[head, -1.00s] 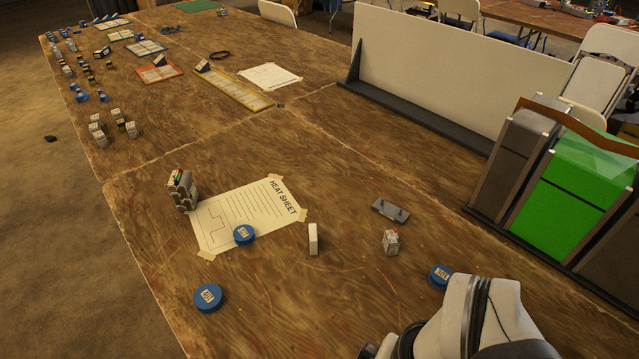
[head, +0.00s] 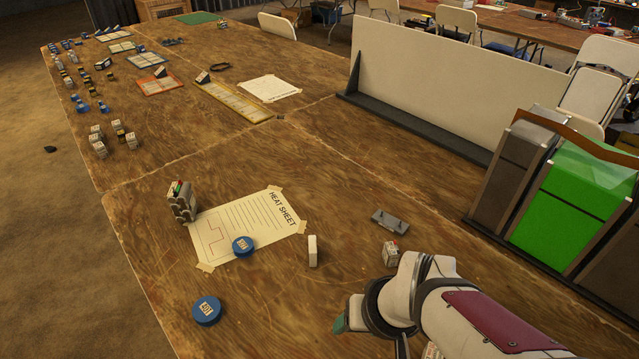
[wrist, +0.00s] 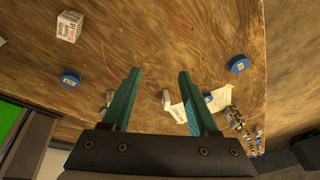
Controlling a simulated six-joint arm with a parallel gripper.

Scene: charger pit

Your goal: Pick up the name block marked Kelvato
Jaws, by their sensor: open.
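My gripper (wrist: 158,72) is open and empty, its two teal fingers pointing over the bare table. In the head view one teal fingertip (head: 340,322) shows at the lower right. Several pale name blocks are in view, but I cannot read Kelvato on any. A white block with printed sides (wrist: 69,26) lies at the upper left of the wrist view, apart from the fingers. A lettered block (head: 390,253) stands beside my arm in the head view. A plain-looking white block (head: 312,250) stands right of the heat sheet.
Blue discs lie on the heat sheet (head: 243,246) and near the table's left edge (head: 206,310); another shows in the wrist view (wrist: 70,78). A grey part (head: 390,220) lies behind the lettered block. A green-fronted rack (head: 570,210) and a white panel (head: 450,85) stand at right.

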